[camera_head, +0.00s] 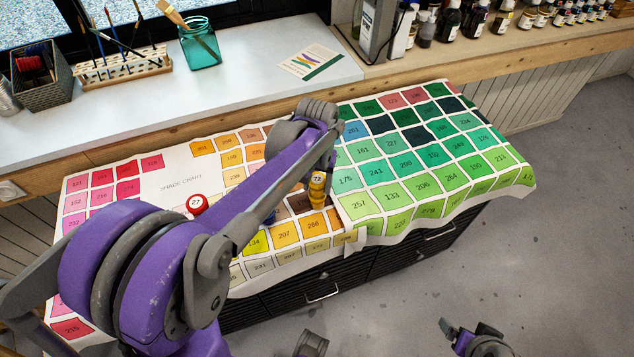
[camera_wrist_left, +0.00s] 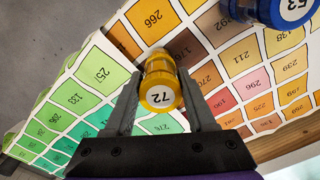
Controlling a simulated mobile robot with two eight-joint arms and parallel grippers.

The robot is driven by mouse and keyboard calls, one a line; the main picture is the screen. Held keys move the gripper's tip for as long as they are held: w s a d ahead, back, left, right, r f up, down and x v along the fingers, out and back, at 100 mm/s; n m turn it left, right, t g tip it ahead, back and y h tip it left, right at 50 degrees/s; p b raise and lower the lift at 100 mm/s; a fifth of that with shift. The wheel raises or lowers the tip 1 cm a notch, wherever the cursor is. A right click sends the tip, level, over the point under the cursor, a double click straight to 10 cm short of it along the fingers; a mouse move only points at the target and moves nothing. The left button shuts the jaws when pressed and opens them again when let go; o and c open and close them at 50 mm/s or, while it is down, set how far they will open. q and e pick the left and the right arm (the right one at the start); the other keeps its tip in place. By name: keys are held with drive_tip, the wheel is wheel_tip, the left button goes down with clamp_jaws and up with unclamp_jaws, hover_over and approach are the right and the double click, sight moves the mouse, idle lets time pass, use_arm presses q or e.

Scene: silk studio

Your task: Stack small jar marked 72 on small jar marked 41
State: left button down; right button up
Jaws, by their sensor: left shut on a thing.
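The small jar marked 72 (camera_head: 317,181) is yellow with a white label on its lid. My left gripper (camera_wrist_left: 160,85) is shut on it, with one finger on each side of the jar in the left wrist view. The jar is over the brown and orange squares of the chart; I cannot tell whether its base touches the cloth. No jar marked 41 can be made out; my left arm covers part of the chart. At the lower right of the head view is part of my right arm's end (camera_head: 478,340), away from the table; its jaws are unclear.
A blue jar marked 53 (camera_wrist_left: 290,8) is near the held jar. A red jar marked 27 (camera_head: 196,204) stands left of my left arm. The shade chart cloth (camera_head: 185,185) covers the table, and its green right side is clear. A sill with brushes and bottles runs behind.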

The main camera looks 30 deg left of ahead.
sight(317, 181)
use_arm(q)
drive_tip(key=shift+f, duration=0.4)
drive_tip(key=shift+c, duration=0.7)
unclamp_jaws()
drive_tip(key=shift+r, duration=0.1)
wheel_tip(317, 181, up, 11)
drive_tip(key=shift+f+p, duration=0.15)
drive_tip(key=shift+p, duration=0.3)
drive_tip(key=shift+s, duration=0.1)
drive_tip(key=s+d+f+m+t+p, duration=0.1)
drive_tip(key=s+d+t+p, duration=0.1)
drive_tip(key=s, duration=0.5)
drive_tip(key=s+d+f+m+t+p, duration=0.2)
drive_tip(key=s+d+t+p, duration=0.1)
drive_tip(key=s, duration=0.5)
drive_tip(key=shift+d+f, duration=0.3)
drive_tip(key=shift+d, duration=0.55)
